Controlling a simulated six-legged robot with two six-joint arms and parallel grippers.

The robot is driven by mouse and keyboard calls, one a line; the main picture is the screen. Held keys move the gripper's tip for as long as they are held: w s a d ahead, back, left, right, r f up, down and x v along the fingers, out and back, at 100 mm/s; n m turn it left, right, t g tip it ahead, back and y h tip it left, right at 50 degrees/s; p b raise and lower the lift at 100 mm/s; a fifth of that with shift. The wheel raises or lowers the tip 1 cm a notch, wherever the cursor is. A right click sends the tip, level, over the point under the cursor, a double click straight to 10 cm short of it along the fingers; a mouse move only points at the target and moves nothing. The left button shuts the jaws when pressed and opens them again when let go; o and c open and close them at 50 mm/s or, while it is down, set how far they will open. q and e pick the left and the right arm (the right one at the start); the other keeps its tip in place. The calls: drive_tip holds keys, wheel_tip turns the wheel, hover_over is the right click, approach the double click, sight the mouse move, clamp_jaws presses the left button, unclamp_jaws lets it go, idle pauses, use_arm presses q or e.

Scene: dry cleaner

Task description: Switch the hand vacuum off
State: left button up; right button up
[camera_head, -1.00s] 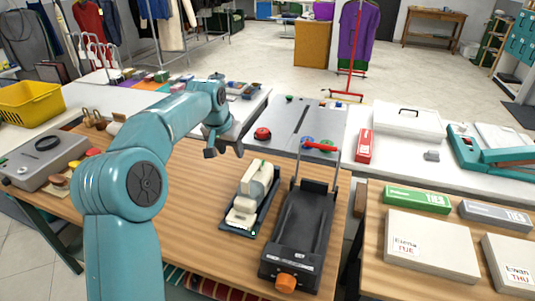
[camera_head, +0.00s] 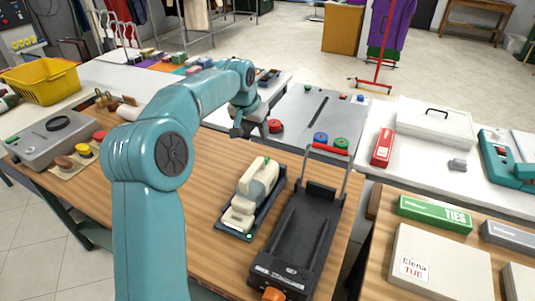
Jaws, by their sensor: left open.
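The hand vacuum (camera_head: 254,190) is cream-white and lies on a dark dock or tray on the wooden table. A small green part shows at its far end and a small green light shows near its front end. Whether the green part is its switch is too small to tell. My left gripper (camera_head: 254,132) hangs above the far edge of the wooden table, beyond the vacuum and apart from it. It is open and empty, pointing down. My right gripper is not in view.
A black cart-like device (camera_head: 303,225) with a raised handle stands close right of the vacuum. A grey box device (camera_head: 50,138) and brushes lie at left. A yellow basket (camera_head: 42,82) stands behind. A green box (camera_head: 434,213) sits on the right table.

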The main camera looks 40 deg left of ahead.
use_arm(q)
drive_tip(key=p+x, duration=0.2)
drive_tip(key=x, duration=1.3)
drive_tip(key=shift+a+f, duration=0.1)
drive_tip(key=shift+f, duration=0.25)
drive_tip(key=shift+s+r, duration=0.1)
